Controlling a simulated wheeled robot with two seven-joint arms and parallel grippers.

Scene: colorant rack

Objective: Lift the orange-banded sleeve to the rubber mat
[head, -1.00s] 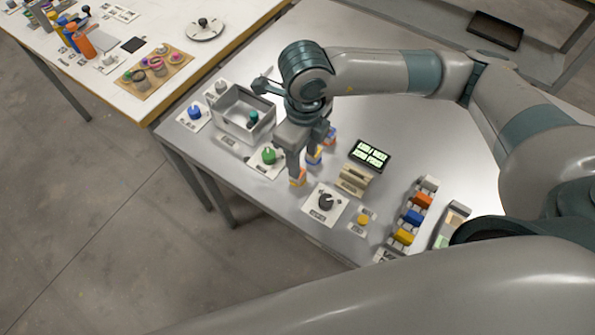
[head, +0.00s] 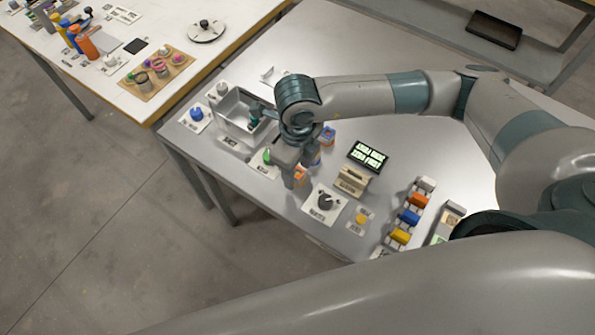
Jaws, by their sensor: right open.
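The orange-banded sleeve (head: 301,175) stands at the front of a short row of small banded sleeves on the grey metal table. My right gripper (head: 290,183) is open, pointing down right beside it. The fingers partly cover the sleeve, and I cannot tell whether they touch it or stand around it. A blue-banded sleeve (head: 327,135) is at the back of the row; another between them is mostly hidden by the gripper. A small black square (head: 134,46) lies on the far white table; I cannot tell whether it is the rubber mat. My left gripper is not in view.
Close by are a green knob (head: 268,157), a grey bin (head: 234,112), a dark dial (head: 325,202), a tan block (head: 352,181) and a lit display (head: 368,156). A rack of coloured blocks (head: 410,216) stands to the right. The table's back is clear.

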